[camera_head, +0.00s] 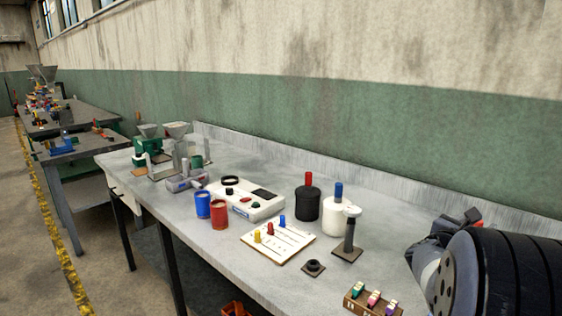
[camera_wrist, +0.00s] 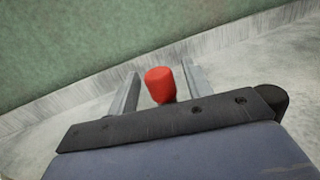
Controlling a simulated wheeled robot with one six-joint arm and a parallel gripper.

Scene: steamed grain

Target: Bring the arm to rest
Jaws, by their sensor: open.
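My arm (camera_head: 490,270) fills the lower right of the head view, at the right end of the bench. The gripper's fingers are not clearly seen there. In the wrist view, my gripper (camera_wrist: 160,72) is open, its two grey fingers apart. A red rounded piece (camera_wrist: 159,84) shows between the fingers, partly hidden below by the dark gripper bar. I cannot tell which object it belongs to, or whether it is touched.
The grey bench (camera_head: 225,256) holds a black bottle with red top (camera_head: 307,205), a white bottle with blue top (camera_head: 335,215), a tamper (camera_head: 348,240), a pegged board (camera_head: 278,242), cups, a white device (camera_head: 245,198) and a wooden rack (camera_head: 372,303). A wall stands behind.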

